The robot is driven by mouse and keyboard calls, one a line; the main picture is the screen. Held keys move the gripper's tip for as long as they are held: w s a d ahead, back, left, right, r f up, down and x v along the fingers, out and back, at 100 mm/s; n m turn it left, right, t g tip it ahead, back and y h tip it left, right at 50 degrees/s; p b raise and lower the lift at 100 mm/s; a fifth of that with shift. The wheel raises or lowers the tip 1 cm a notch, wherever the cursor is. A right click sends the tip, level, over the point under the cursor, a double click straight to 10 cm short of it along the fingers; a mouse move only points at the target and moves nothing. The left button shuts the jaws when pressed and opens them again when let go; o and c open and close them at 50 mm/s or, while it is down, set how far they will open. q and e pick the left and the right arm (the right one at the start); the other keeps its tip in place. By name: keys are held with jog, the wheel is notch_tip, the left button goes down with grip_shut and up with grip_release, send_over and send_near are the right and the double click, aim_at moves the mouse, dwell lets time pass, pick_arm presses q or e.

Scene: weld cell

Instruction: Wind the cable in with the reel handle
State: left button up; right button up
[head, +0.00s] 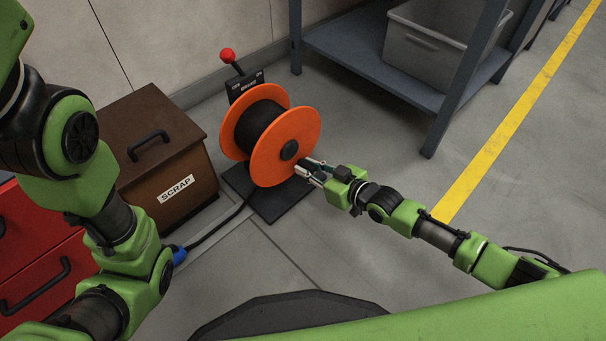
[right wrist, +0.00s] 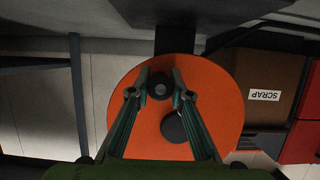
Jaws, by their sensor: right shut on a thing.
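The cable reel has an orange flange (head: 290,130) facing me and stands on a dark base plate (head: 275,203). Black cable (head: 258,120) is wound on its drum, and a loose length (head: 215,230) runs along the floor to a blue plug (head: 180,255) beside my left arm. My right gripper (head: 304,168) is at the flange's lower right edge. In the right wrist view its fingers (right wrist: 158,88) are shut on the dark reel handle (right wrist: 158,85), off-centre from the round black hub (right wrist: 174,127). My left gripper is out of sight.
A lever with a red knob (head: 227,55) rises behind the reel. A brown scrap box (head: 190,165) stands left of it, by a red drawer cabinet (head: 45,265). A shelf (head: 385,65) with a grey bin (head: 428,42) is back right. Floor at right is clear.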

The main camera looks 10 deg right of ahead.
aim_at(311, 140)
jog(key=shift+w+d+r, duration=0.25)
jog(key=shift+w+r, duration=0.05)
jog(key=shift+r, duration=0.1)
jog(key=shift+w+d+r, duration=0.4)
jog(key=shift+d+r, duration=0.1)
jog(key=shift+r, duration=0.15)
jog(key=shift+w+d+r, duration=0.4)
jog(key=shift+d+r, duration=0.05)
jog(key=shift+r, duration=0.15)
jog(key=shift+w+d+r+p, duration=0.15)
jog(key=shift+d+r+p, duration=0.1)
jog(key=shift+r+p, duration=0.45)
jog(key=shift+w+d+r+p, duration=0.2)
jog(key=shift+r+p, duration=0.25)
jog(key=shift+r, duration=0.45)
jog(key=shift+f, duration=0.1)
